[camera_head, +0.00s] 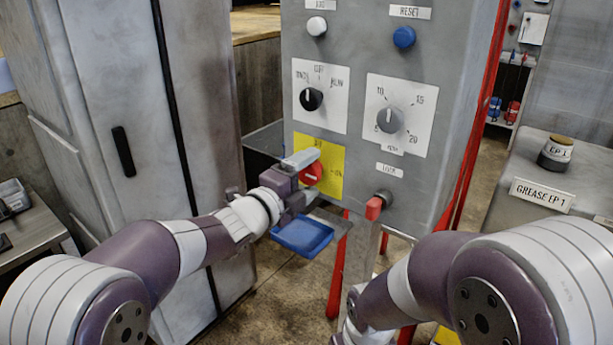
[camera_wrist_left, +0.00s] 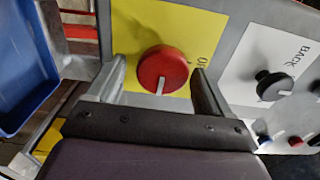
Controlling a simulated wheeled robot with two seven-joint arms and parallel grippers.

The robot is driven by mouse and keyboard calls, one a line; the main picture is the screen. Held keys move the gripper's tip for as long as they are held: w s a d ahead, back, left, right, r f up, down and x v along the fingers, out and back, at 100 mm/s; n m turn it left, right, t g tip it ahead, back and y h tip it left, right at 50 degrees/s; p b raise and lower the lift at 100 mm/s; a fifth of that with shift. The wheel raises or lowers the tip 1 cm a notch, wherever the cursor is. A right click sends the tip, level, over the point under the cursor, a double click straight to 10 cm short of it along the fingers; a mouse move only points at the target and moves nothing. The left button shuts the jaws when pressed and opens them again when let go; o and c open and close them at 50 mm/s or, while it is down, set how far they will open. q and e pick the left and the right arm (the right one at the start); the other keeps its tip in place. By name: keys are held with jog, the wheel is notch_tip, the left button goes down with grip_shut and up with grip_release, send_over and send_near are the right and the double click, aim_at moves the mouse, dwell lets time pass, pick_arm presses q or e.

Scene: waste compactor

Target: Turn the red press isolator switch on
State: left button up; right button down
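The red isolator switch (camera_head: 312,174) sits on a yellow plate (camera_head: 335,163) low on the grey panel. OFF is printed above it and ON to its right. In the left wrist view the red knob (camera_wrist_left: 163,70) has a white mark pointing down in the picture, which matches the ON side in the head view. My left gripper (camera_head: 302,165) is at the knob.
Above the switch are a black selector (camera_head: 311,98), a grey dial (camera_head: 390,120), a white button (camera_head: 316,26) and a blue RESET button (camera_head: 403,37). A red-topped part (camera_head: 374,208) is by the LOCK label. A blue tray (camera_head: 302,236) lies below my left gripper. A grey cabinet (camera_head: 120,120) stands left.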

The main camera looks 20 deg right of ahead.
pick_arm(q)
jog(key=shift+a, duration=0.1)
jog(key=b+v, duration=0.1)
jog(key=v, duration=1.1)
jog(key=shift+s+a+b, duration=0.15)
jog(key=shift+s+b, duration=0.1)
jog(key=shift+b, duration=0.15)
